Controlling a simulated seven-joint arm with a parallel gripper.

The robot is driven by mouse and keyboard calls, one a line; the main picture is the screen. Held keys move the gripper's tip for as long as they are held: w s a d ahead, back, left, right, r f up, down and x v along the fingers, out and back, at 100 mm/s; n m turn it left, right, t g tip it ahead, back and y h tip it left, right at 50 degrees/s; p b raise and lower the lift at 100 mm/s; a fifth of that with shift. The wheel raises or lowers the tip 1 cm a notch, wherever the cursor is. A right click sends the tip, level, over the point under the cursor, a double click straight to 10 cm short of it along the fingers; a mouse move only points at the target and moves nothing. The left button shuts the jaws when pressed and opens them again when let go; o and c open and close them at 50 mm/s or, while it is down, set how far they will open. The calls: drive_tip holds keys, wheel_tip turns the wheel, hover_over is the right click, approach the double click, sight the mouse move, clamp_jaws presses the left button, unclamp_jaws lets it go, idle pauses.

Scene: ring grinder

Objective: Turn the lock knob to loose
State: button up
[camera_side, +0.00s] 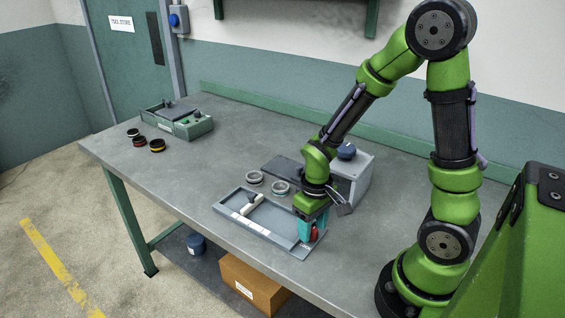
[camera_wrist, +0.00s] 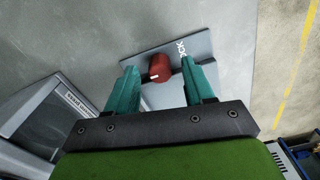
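The red lock knob (camera_wrist: 160,66) sits on a small grey plate (camera_wrist: 140,66) with white lettering in the wrist view. A short white mark shows on the knob's near-left side. In the side view the red knob (camera_side: 314,233) is partly hidden by my gripper. My gripper (camera_wrist: 159,70) has two teal fingers spread apart, one on each side of the knob. Gaps show between the knob and both fingers, so it is not gripped. In the side view my gripper (camera_side: 313,226) points down at the right end of the grey tray.
The grey tray (camera_side: 222,206) holds a white-and-dark handled piece. Two rings (camera_side: 254,178) lie behind it. A grey machine with a blue knob (camera_side: 346,151) stands close behind my gripper. A green-grey box (camera_side: 190,127) and several rings are at far left. The table between is clear.

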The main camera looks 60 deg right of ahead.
sight(312, 229)
wheel_tip(312, 229, up, 17)
idle(0.6)
drive_tip(key=shift+w, duration=0.1)
drive_tip(key=s+a+r+m+t+y, duration=0.2)
drive_tip(key=s+a+r+t, duration=0.1)
drive_tip(key=a+r+t, duration=0.2)
drive_tip(key=shift+a+t, duration=0.4)
drive_tip(key=shift+t, duration=0.7)
